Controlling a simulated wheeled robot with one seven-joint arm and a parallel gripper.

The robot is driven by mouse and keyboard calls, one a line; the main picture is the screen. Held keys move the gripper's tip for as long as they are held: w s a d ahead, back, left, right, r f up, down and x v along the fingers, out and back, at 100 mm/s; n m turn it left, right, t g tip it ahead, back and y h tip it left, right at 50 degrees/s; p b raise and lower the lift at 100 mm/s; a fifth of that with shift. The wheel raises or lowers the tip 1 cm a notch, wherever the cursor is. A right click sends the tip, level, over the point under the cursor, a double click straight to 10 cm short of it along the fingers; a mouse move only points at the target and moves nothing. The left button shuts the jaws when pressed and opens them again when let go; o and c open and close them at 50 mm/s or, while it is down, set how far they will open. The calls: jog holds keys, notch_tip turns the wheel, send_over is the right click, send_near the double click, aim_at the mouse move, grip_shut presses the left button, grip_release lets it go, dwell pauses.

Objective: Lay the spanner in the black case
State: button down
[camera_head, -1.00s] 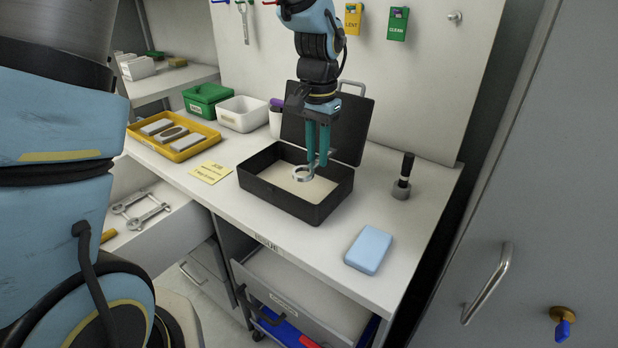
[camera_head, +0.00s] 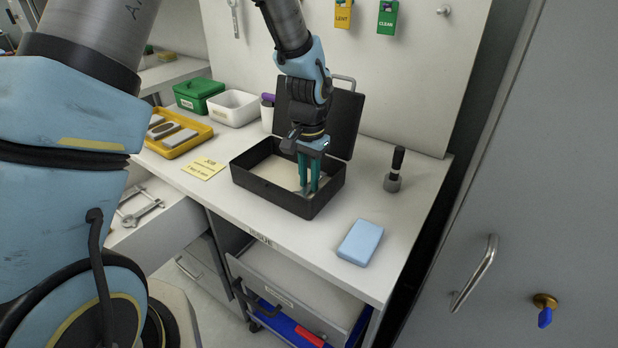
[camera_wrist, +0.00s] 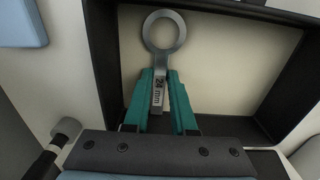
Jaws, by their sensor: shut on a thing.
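The open black case (camera_head: 265,190) stands on the bench with its lid raised at the back and a pale lining inside. My gripper (camera_head: 309,188) points down into the case with its teal fingers near the case's right part. In the wrist view my gripper (camera_wrist: 160,100) is shut on a grey spanner (camera_wrist: 180,46). Its ring end sticks out past the fingertips, over the pale lining and close to the case wall. A "24 mm" label shows on its handle. I cannot tell whether the spanner touches the case floor. In the head view the fingers mostly hide it.
A light blue block (camera_head: 360,242) lies at the front right of the bench. A black-handled tool (camera_head: 394,170) stands right of the case. A yellow tray (camera_head: 178,143), a white bin (camera_head: 232,108) and a green box (camera_head: 199,94) stand left. An open drawer (camera_head: 150,215) holds other spanners.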

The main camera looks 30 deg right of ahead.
aim_at(309, 186)
jog(key=c, duration=0.7)
grip_release()
jog(key=shift+c, duration=0.2)
notch_tip(309, 186, up, 12)
jog(key=b, duration=0.1)
jog(key=w+a+n, duration=0.2)
jog(key=a+n, duration=0.1)
jog(key=a, duration=0.6)
jog(key=w+a+n, duration=0.2)
jog(key=w+a, duration=0.1)
jog(key=a, duration=0.5)
jog(key=s+a+f+n, duration=0.1)
jog(key=s+a+n, duration=0.1)
jog(key=a, duration=0.6)
jog(key=s+a+f+n+t, duration=0.1)
jog(key=s+a+n, duration=0.2)
jog(key=a, duration=0.5)
jog(key=shift+a+n+t, duration=0.3)
jog(key=shift+n, duration=0.2)
jog(key=shift+w, duration=0.1)
